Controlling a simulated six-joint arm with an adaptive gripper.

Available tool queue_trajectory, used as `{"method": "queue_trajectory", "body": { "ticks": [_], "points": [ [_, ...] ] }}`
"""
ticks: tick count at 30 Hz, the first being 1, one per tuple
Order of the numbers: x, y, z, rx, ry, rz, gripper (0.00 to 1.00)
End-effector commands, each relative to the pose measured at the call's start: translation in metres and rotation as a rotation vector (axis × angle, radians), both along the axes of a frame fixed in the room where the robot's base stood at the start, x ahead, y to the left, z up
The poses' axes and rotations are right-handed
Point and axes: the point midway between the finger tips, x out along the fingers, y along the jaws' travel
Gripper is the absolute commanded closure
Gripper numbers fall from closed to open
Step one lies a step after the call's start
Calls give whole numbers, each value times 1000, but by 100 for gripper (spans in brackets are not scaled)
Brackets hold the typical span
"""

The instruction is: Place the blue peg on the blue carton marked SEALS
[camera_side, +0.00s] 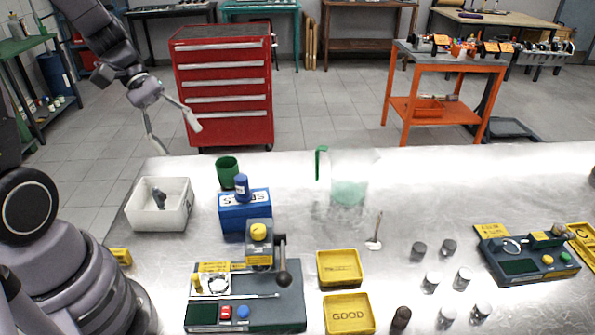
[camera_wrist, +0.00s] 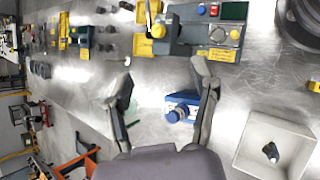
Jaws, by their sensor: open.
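The blue carton marked SEALS (camera_side: 246,218) stands on the metal bench, left of the middle in the side view. The blue peg (camera_side: 241,187) stands upright on top of it. My gripper (camera_side: 180,139) is open and empty, raised up and to the left of the carton, apart from it. In the wrist view the carton (camera_wrist: 187,98) shows beside the right finger of my gripper (camera_wrist: 160,70), which partly covers it. The peg (camera_wrist: 180,113) is seen from above on the carton. No finger touches the peg in the side view.
A white bin (camera_side: 160,208) holding a dark part stands left of the carton. A green cup (camera_side: 228,173) is just behind it. A press fixture (camera_side: 258,305) with a lever stands in front. Yellow trays (camera_side: 340,268) and several small cylinders lie to the right.

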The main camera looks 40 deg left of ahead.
Motion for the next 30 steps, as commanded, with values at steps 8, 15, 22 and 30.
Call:
{"method": "queue_trajectory", "body": {
  "ticks": [8,15,22,30],
  "points": [
    [-66,-10,63,566,-394,-553,41],
    [-91,6,99,897,-660,-755,41],
    [-96,10,107,967,-714,-785,41],
    [-96,10,107,965,-711,-783,38]
  ]
}}
